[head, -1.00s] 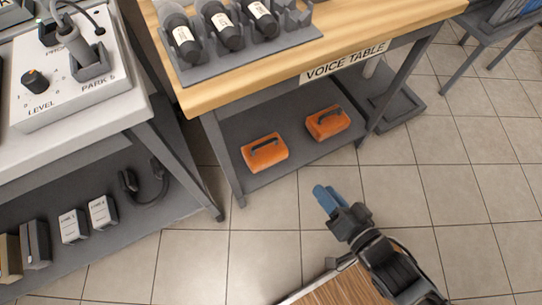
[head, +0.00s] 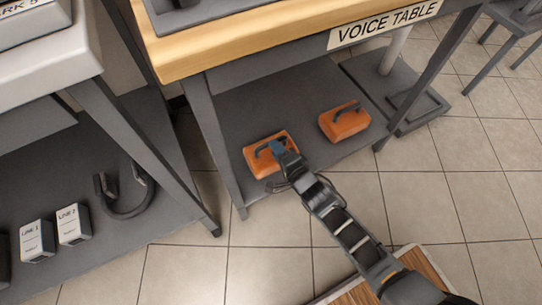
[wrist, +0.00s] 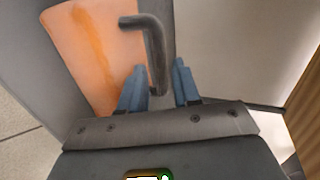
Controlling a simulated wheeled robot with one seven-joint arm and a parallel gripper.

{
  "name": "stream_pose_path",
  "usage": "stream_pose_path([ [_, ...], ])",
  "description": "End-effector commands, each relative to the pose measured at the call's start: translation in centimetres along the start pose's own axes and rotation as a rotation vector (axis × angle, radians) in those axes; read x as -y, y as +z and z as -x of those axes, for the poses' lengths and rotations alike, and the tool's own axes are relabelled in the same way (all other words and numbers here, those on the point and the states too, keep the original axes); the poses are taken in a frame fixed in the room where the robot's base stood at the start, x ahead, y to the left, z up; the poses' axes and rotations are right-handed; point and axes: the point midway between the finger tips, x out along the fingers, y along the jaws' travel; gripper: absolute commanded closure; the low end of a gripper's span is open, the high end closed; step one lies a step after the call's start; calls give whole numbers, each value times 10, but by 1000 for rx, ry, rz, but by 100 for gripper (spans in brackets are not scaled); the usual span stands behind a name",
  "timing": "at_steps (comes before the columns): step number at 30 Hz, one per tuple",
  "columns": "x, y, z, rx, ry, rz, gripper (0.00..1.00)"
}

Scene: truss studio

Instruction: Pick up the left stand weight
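Two orange stand weights with dark handles lie on the grey lower shelf of the voice table. The left stand weight (head: 284,165) is partly hidden by my gripper (head: 277,147), which is at its handle. The right stand weight (head: 344,122) lies apart, in clear view. In the wrist view, my gripper (wrist: 160,85) has its two blue fingers apart, with the end of the dark handle (wrist: 155,50) between them. The left weight's orange body (wrist: 95,50) fills the upper left there. I cannot tell whether the fingers touch the handle.
The grey lower shelf (head: 270,110) has a table leg (head: 218,140) at its left and the wooden tabletop (head: 290,35) above. Another shelf at left holds white boxes (head: 73,224) and a dark headset-like hoop (head: 130,195).

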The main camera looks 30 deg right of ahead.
Motion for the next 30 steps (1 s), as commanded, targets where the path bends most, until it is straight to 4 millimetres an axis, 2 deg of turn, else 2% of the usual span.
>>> stream_pose_path([
  [9,-3,-2,-43,1,0,1,68],
  [19,-1,-3,-49,0,0,1,68],
  [30,-1,-3,-49,0,1,1,100],
])
